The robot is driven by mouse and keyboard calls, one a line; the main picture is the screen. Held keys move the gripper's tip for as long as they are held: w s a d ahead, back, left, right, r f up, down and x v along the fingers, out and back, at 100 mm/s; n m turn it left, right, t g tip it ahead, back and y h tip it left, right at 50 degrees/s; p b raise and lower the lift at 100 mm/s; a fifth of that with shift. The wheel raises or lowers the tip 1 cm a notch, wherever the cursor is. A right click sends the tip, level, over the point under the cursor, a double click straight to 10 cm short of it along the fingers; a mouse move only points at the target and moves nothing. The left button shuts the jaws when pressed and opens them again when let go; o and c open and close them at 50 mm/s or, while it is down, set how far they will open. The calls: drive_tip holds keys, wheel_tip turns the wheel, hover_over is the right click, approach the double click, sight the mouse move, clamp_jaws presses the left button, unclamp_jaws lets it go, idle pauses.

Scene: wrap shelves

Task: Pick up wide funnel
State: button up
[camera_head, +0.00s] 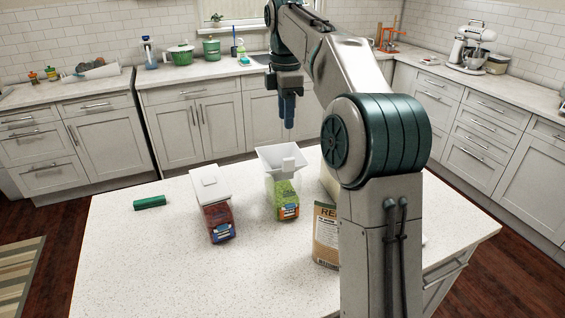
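The wide funnel (270,158) looks white, with a broad square mouth. It sits on top of a clear container (283,205) with green contents on the island counter. A small pale block-like part shows at the front of the funnel. My gripper (288,125) points down above and behind the funnel in the picture, apart from it. Its fingers overlap in this view, so the gap between them does not show. Nothing is visibly held.
A green cylinder (150,202) lies farther left. A brown package (326,238) stands at the right, partly hidden by my arm. The island's left front (140,270) is clear.

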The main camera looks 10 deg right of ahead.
sight(288, 160)
drive_tip(key=shift+n, duration=0.3)
drive_tip(key=f, duration=0.2)
drive_tip(key=f+b, duration=0.1)
drive_tip(key=f, duration=0.5)
drive_tip(key=shift+w+d+f, duration=0.15)
drive_tip(key=shift+w, duration=0.15)
drive_tip(key=f, duration=0.4)
drive_tip(key=shift+s+d+f, duration=0.1)
drive_tip(key=shift+s+d, duration=0.1)
drive_tip(key=shift+s, duration=0.15)
drive_tip(key=shift+f, duration=0.55)
clamp_jaws()
